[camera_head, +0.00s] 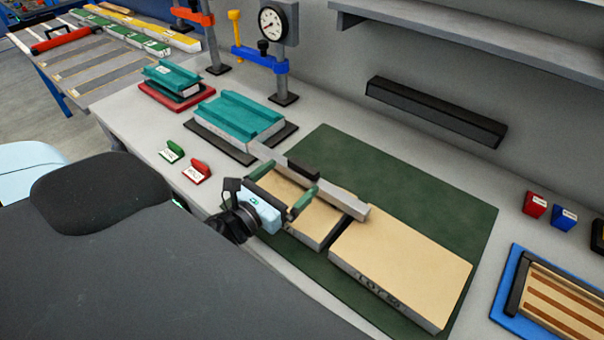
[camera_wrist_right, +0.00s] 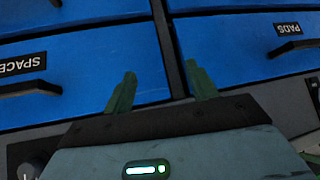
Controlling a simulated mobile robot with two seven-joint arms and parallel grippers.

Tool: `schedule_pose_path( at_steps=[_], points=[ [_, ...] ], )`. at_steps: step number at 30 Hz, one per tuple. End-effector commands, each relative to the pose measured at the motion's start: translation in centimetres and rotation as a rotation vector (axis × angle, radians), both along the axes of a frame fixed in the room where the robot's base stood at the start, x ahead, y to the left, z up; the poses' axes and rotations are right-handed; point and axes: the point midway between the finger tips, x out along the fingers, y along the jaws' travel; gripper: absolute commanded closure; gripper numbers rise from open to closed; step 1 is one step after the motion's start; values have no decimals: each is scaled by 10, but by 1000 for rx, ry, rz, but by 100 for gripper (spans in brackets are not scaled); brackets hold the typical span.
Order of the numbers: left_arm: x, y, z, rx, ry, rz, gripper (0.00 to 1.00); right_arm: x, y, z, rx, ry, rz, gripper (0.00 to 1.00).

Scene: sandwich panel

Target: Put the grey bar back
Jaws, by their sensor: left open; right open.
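The grey bar (camera_head: 348,204) lies across the far part of the cream-topped panels (camera_head: 400,268), with a black block (camera_head: 303,169) on its middle. It reaches left toward the teal-topped panel. My left gripper (camera_head: 284,184) is open just on the near side of the bar, its green fingertips apart and close to it. I cannot tell whether they touch it. My right gripper (camera_wrist_right: 161,85) is open and empty in the right wrist view, in front of blue drawers (camera_wrist_right: 95,65). It does not show in the head view.
The panels rest on a green mat (camera_head: 440,195). A black ledge (camera_head: 435,110) is on the wall behind. A teal-topped panel (camera_head: 240,115), a dial gauge stand (camera_head: 280,45) and red and green tags (camera_head: 196,171) stand left. A blue-edged tray (camera_head: 555,300) is at right.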

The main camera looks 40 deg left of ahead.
Motion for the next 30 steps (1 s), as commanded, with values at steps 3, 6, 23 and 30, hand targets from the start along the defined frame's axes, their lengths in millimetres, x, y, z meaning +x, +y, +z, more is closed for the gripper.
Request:
schedule_pose_path(
  at_steps=[3, 6, 23, 30],
  points=[
    [6, -1, 2, 1, -2, -1, 2, 6, 0, 5, -1, -15, 2, 43],
    [7, 0, 1, 1, 0, 0, 2, 8, -1, 5, -1, -20, 3, 43],
    [58, -3, 3, 0, -1, -1, 2, 21, -4, 21, -11, -57, 10, 43],
    [58, -3, 3, 0, 0, -1, 8, 19, -4, 20, -11, -53, 9, 43]
  ],
)
